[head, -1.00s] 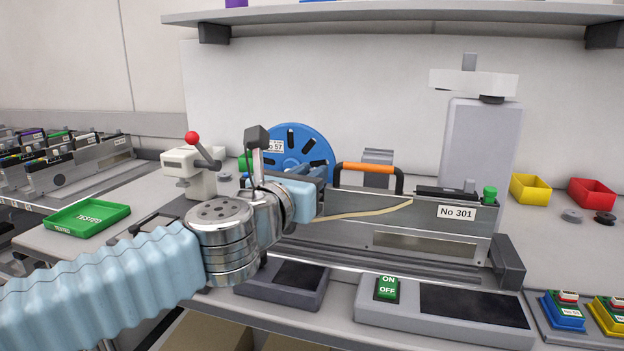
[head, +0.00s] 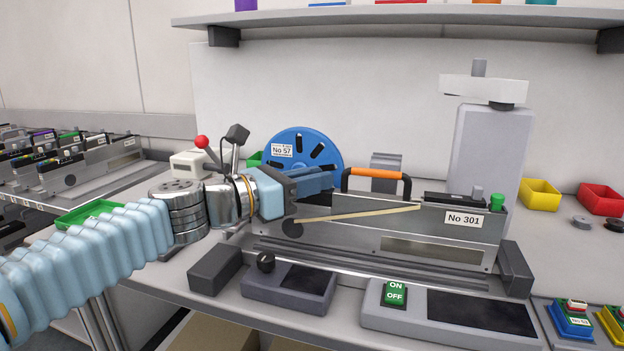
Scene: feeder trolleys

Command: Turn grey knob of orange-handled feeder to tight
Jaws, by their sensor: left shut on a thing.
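The orange-handled feeder (head: 350,243), labelled No 301, lies on the bench with its orange handle (head: 376,173) on top. A blue reel (head: 302,150) labelled No 57 stands behind its left end, and a pale tape runs along the feeder's side. My left gripper (head: 326,181) is in front of the reel, just left of the handle, its blue fingers pointing right. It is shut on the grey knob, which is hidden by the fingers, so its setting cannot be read. My right gripper is out of view.
A box with a black knob (head: 265,262) and a panel with a green ON/OFF switch (head: 395,292) stand in front of the feeder. A lever with a red ball (head: 201,142) and a green tray (head: 85,214) are left. Yellow (head: 540,195) and red (head: 601,200) bins are right.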

